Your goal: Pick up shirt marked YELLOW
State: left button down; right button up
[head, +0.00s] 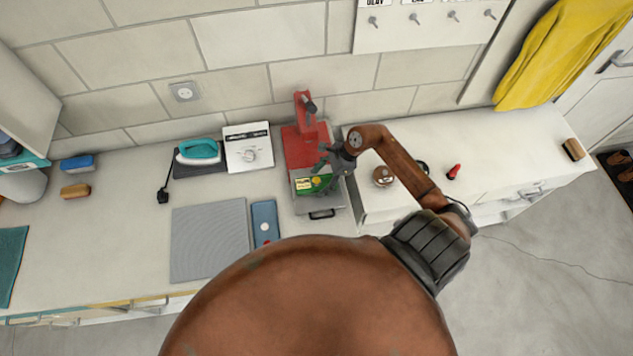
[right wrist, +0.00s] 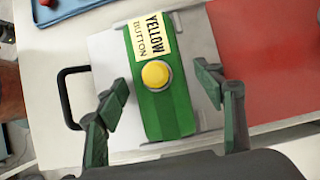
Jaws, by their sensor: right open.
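A yellow cloth (head: 560,55), perhaps a shirt, hangs at the upper right in the head view; I see no marking on it. The word YELLOW shows on a label reading "YELLOW BUTTON" (right wrist: 152,35), on a green box (right wrist: 165,110) with a round yellow button (right wrist: 156,74). The green box also shows in the head view (head: 312,185), on a grey and red device. My right gripper (right wrist: 162,82) is open and empty, its fingers appearing either side of the green box; I cannot tell whether they touch it. My left gripper is not in view.
The red device (head: 300,143) stands against the tiled wall. Beside it are a white box with a dial (head: 248,148), a teal iron (head: 199,151), a grey mat (head: 209,240) and a blue case (head: 264,222). The right counter (head: 500,150) has free room.

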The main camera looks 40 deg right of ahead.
jog(key=shift+c, duration=0.5)
jog(key=c, duration=1.2)
